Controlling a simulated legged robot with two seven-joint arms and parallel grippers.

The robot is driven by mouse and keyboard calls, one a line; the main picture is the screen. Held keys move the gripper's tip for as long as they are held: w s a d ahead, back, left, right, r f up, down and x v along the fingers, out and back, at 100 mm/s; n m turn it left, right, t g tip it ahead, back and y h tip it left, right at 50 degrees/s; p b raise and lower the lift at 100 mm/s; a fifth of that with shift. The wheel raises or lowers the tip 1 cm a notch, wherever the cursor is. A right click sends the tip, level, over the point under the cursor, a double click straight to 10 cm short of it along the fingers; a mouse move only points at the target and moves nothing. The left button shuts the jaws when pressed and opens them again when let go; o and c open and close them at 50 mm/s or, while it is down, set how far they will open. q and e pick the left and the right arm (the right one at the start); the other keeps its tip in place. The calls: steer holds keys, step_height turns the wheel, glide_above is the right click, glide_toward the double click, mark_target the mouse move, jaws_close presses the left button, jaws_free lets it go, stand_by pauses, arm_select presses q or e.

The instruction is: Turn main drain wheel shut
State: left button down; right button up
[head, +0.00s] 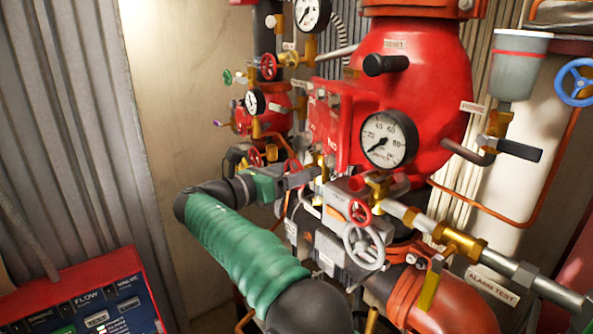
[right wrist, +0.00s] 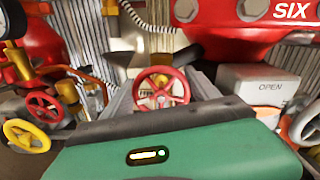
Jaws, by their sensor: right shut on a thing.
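A red handwheel (right wrist: 161,88) sits between the two grey fingers of my right gripper (right wrist: 160,97) in the right wrist view. The fingers are shut on this wheel, with one finger along each side. In the head view my right gripper (head: 304,179) reaches right into the valve cluster, and the held wheel is largely hidden there. No readable label marks the main drain wheel, so I cannot confirm that the held wheel is it. My left gripper is not in view.
A grey handwheel (head: 364,246) and a red one (head: 358,211) stand right of the gripper. A pressure gauge (head: 389,139) is above. A white box marked OPEN (right wrist: 262,88) is close on the right. A blue control panel (head: 95,310) is at lower left.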

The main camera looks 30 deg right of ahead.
steer(key=shift+d+f, duration=0.15)
steer(key=shift+d, duration=0.35)
steer(key=shift+c, duration=0.8)
